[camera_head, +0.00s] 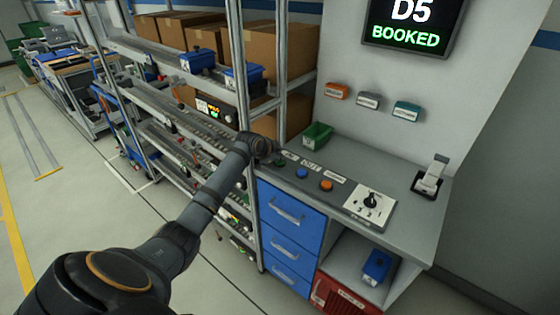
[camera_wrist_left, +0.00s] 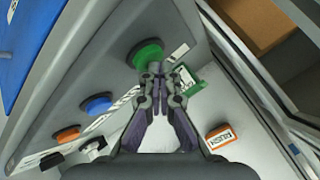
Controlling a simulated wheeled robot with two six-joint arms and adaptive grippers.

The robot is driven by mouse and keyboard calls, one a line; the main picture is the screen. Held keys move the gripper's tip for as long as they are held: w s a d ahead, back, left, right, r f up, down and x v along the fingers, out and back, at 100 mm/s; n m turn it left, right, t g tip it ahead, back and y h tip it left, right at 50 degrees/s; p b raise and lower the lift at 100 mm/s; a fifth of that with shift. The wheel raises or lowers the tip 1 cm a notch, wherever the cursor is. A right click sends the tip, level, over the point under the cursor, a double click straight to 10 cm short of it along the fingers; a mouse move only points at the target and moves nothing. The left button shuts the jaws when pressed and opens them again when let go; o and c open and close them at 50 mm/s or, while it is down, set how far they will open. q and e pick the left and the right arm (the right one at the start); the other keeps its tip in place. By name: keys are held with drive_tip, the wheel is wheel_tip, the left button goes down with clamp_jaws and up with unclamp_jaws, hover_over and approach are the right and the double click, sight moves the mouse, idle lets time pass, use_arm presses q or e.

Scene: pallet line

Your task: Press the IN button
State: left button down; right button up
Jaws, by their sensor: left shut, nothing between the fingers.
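A row of round buttons is set along the grey counter (camera_head: 405,187): a green one, a blue one (camera_head: 302,173) and an orange one (camera_head: 326,185). In the left wrist view the green button (camera_wrist_left: 148,52) lies right at my left gripper's fingertips (camera_wrist_left: 155,72), with the blue (camera_wrist_left: 97,103) and orange (camera_wrist_left: 66,134) ones further left. Small white labels sit beside the buttons; I cannot read which is IN. My left gripper (camera_head: 274,157) is shut and empty at the green end of the row. Whether it touches the green button I cannot tell. My right gripper is out of view.
A green bin (camera_head: 317,135) stands on the counter just behind the buttons. A dial panel (camera_head: 368,202) and a white-and-black device (camera_head: 430,178) are to the right. A shelf rack (camera_head: 232,60) with cartons stands left. A wall screen (camera_head: 415,22) reads D5 BOOKED.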

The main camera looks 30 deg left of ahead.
use_arm(q)
drive_tip(key=shift+r+p, duration=0.6)
drive_tip(key=shift+r, duration=0.15)
wheel_tip(320, 180, up, 5)
drive_tip(key=p, duration=0.5)
drive_tip(key=shift+r, duration=0.1)
idle(0.3)
